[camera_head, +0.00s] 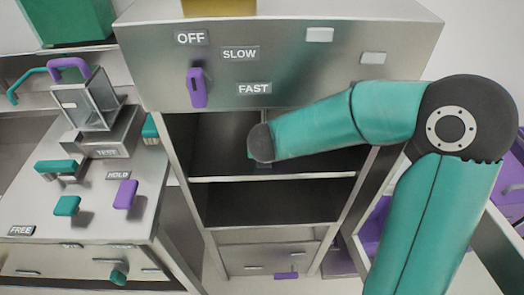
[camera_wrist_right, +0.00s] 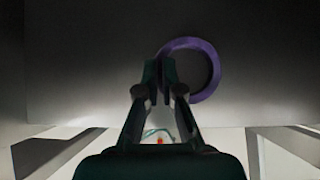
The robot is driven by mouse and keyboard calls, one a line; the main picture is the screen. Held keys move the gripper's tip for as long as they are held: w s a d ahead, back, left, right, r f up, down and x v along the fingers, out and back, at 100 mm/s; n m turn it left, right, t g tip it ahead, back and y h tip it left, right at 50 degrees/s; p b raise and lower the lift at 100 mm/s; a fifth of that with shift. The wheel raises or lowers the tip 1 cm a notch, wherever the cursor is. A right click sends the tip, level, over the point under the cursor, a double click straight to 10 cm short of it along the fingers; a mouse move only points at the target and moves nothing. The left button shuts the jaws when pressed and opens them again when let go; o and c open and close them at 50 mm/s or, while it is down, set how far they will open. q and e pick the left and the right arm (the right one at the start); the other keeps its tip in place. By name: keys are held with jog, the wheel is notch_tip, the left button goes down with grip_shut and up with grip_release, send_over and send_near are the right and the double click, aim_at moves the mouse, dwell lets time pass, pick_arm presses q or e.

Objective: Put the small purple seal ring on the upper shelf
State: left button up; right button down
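The small purple seal ring (camera_wrist_right: 216,70) shows in the right wrist view, just right of the fingertips. My right gripper (camera_wrist_right: 159,72) has its fingers nearly together, with the ring's left rim between them. Behind the ring is a dark grey surface; I cannot tell whether the ring touches it. In the head view my right arm reaches into the upper opening of the metal cabinet, above the upper shelf (camera_head: 325,176). There the wrist hides most of the gripper, and the ring cannot be seen. My left gripper is in neither view.
The cabinet's front panel (camera_head: 290,75) with a purple switch (camera_head: 197,88) overhangs the opening. A lower shelf (camera_head: 275,224) lies below. At the left stands a bench (camera_head: 90,195) with teal and purple handles. An open drawer with purple items is at the right, behind my arm.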

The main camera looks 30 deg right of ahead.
jog(key=shift+f, duration=0.4)
jog(key=shift+f, duration=0.15)
jog(key=c, duration=1.3)
grip_release()
